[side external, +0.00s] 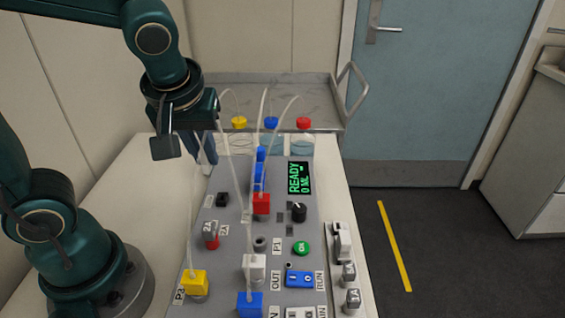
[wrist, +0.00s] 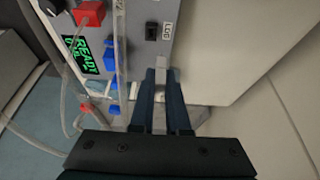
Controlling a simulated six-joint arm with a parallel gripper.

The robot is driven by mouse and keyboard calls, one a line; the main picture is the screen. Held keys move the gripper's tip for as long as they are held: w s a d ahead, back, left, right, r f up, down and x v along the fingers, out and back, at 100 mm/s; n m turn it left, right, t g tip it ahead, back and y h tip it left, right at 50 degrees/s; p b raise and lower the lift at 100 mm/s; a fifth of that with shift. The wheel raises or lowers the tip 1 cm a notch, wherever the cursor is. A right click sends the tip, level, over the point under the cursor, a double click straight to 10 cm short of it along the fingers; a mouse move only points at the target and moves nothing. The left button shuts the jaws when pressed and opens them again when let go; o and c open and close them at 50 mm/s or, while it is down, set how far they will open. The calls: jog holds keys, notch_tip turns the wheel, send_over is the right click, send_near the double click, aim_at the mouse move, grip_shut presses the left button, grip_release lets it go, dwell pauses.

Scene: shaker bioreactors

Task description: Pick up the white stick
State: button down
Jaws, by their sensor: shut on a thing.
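The white stick (wrist: 160,76) shows in the wrist view as a small pale piece between my fingertips. My gripper (wrist: 161,74) is shut on it, near the edge of the grey panel. Much of the stick is hidden by the fingers, and I cannot tell whether it still touches the surface below. In the side view my gripper (side external: 204,148) points down beside the far left end of the panel, and the stick cannot be made out there.
The grey panel (side external: 229,240) carries coloured plugs, tubes and a READY display (side external: 300,178). A black socket (wrist: 152,31) beside a LOG label lies just ahead of my fingers. Bottles (side external: 271,143) stand behind the panel. White bench top (side external: 150,200) is clear at left.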

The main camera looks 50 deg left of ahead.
jog(key=s+a+r, duration=0.4)
jog(key=a+r, duration=0.2)
jog(key=a, duration=0.2)
jog(key=shift+s+a, duration=0.2)
jog(key=shift+a, duration=0.2)
